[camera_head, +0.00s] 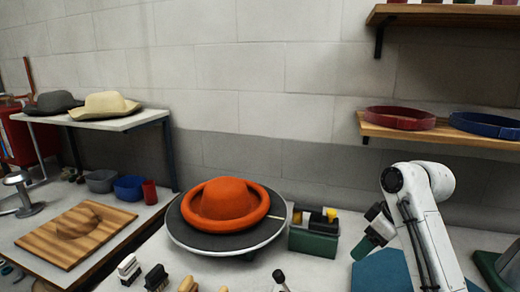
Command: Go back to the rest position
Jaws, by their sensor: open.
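My white arm folds over at the right of the view. My gripper (366,247) hangs at its end, pointing down and left above a blue-teal mat (384,276). The jaws are open and I see nothing between them, though they show only small and dark. An orange felt hat (228,200) sits brim-down on a round dark turntable (190,236) with a pale rim, left of my gripper and well apart from it.
A green box (312,243) with black and yellow items stands between turntable and gripper. Several brushes (155,278) line the front edge. Wall shelves (440,134) hold a red and a blue hat band. At left are a wooden board (75,232), bins (129,188) and two hats (104,105).

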